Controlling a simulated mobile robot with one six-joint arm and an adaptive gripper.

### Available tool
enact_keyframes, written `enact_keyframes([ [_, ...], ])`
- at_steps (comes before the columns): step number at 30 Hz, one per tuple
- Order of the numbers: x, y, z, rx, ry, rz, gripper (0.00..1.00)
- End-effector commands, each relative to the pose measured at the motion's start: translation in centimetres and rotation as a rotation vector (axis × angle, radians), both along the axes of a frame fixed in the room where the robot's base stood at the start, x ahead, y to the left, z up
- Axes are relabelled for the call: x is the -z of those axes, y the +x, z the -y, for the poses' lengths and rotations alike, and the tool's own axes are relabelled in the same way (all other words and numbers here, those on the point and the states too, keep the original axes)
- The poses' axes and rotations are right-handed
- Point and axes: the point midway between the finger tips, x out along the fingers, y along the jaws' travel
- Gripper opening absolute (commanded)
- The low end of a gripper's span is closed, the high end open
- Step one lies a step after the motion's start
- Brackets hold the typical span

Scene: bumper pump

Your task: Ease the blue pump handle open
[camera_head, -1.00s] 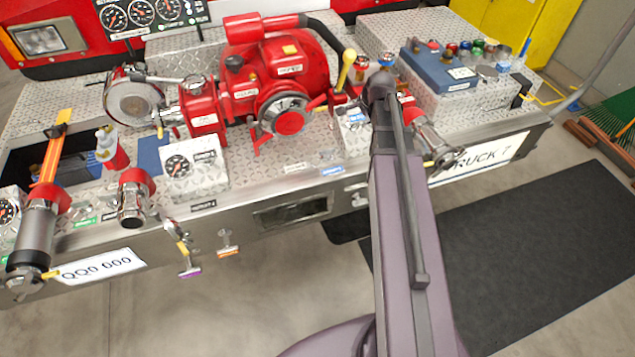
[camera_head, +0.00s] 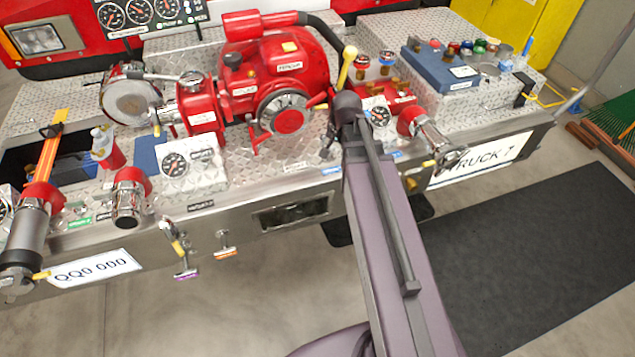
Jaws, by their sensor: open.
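My arm reaches forward over the front edge of the bumper. My gripper (camera_head: 329,148) shows only as a small dark part beside the arm's far end, above the diamond plate; it is open, and I see nothing held. I cannot make out a blue pump handle. A blue label (camera_head: 331,170) is on the plate edge just below the gripper, and the bumper front right of it is covered by my arm. Two other pull handles hang from the bumper front, one with a purple tag (camera_head: 186,273) and one with an orange tag (camera_head: 225,253).
The red pump (camera_head: 275,85) stands behind the gripper, with a yellow-knobbed lever (camera_head: 347,62) close by. A gauge box (camera_head: 190,168) is to the left. A chrome outlet with a red collar (camera_head: 425,132) is right of my arm.

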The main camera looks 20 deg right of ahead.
Motion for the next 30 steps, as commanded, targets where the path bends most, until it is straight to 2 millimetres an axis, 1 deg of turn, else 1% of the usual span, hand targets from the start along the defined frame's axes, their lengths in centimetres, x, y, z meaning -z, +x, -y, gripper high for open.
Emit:
enact_keyframes([
  [1, 0.4, -0.6, -0.6, -0.033, -0.008, -0.01, 0.8],
  [6, 1.2, -2.2, -2.2, -0.147, -0.038, -0.045, 0.8],
  [18, 3.0, -6.0, -5.7, -0.422, -0.1, -0.128, 0.8],
  [24, 3.5, -7.4, -6.8, -0.522, -0.121, -0.159, 0.8],
  [30, 3.7, -8.0, -7.2, -0.566, -0.129, -0.171, 0.8],
])
